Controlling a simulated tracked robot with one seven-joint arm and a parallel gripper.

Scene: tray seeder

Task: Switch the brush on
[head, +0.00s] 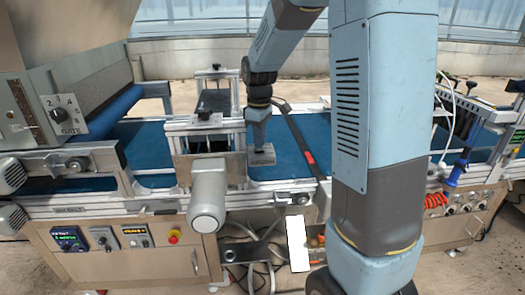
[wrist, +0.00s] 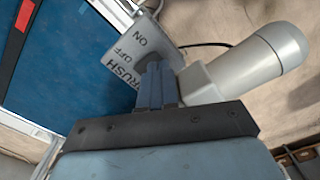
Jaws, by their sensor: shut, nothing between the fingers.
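The brush switch box is a light grey box (wrist: 118,62) in the wrist view, with the words BRUSH, OFF and ON on its face. A dark knob (wrist: 147,58) shows only in part behind my fingertips, so its setting is hidden. My gripper (wrist: 156,68) is shut and empty, its fingertips at the knob; I cannot tell whether they touch it.
The motor (wrist: 250,68) lies close to the right of the box in the wrist view. A dark bar with a red mark (head: 309,157) crosses the belt (head: 290,135) to the right. A gate dial panel (head: 64,112) stands at far left. Control boxes (head: 104,238) line the front.

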